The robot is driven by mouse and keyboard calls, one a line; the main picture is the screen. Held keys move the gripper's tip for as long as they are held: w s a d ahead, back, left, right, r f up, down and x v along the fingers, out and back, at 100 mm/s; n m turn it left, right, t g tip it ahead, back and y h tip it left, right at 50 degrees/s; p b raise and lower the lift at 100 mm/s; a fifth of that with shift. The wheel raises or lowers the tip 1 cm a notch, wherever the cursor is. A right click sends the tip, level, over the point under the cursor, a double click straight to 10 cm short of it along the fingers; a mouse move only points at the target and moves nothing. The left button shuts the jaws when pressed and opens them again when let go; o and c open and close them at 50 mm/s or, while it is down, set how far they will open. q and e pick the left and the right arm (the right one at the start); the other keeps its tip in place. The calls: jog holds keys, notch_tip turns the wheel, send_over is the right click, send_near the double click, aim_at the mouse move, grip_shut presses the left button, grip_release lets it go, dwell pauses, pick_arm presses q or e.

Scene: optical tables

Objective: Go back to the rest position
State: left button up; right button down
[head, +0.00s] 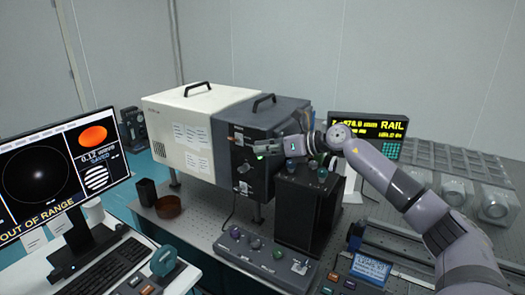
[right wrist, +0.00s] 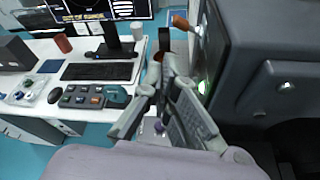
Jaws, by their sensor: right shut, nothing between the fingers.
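My right arm reaches in from the right in the head view. My right gripper (head: 246,160) is shut and empty, in front of the control face of the dark grey instrument box (head: 284,107). A small green light glows on that face near the fingers. In the right wrist view the fingers of my right gripper (right wrist: 164,66) come together, with the dark box (right wrist: 262,50) close on the right. I cannot tell whether the fingertips touch the face. My left gripper is not in view.
A black box (head: 296,215) with knobs on top stands below my right forearm. A knob panel (head: 265,258) lies in front. The monitor (head: 62,172) and keyboard (head: 102,274) are at left. A yellow-lettered display (head: 368,127) and several grey mounts stand at right.

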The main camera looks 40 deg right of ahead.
jog(key=s+a+f+m+t+h, duration=0.1)
jog(key=a+f+m+t, duration=0.25)
jog(key=a+m, duration=0.4)
jog(key=s+a+f+m+t+h, duration=0.1)
jog(key=a+f+m+t, duration=0.25)
jog(key=a+m, duration=0.35)
jog(key=s+f+m+g+h, duration=0.6)
jog(key=s+f+m+h, duration=0.2)
jog(key=s+f+m, duration=0.65)
jog(key=s+a+f+m+g+y, duration=0.1)
jog(key=s+a+f+m+g, duration=0.2)
jog(key=s, duration=0.4)
jog(key=s+a+f+m+g+y, duration=0.1)
jog(key=s+a+f+m+g, duration=0.15)
jog(key=s+f+g, duration=0.35)
jog(key=s+a+f+m+g+y, duration=0.1)
jog(key=s+a+f+m, duration=0.15)
jog(key=s, duration=0.65)
notch_tip(320, 180, down, 28)
jog(key=s+g, duration=0.1)
jog(key=s, duration=0.1)
jog(key=s+d+f+n+g, duration=0.1)
jog(key=s+d+f, duration=0.1)
jog(key=s+f, duration=1.2)
jog(key=shift+s+d, duration=0.35)
jog(key=shift+s, duration=0.55)
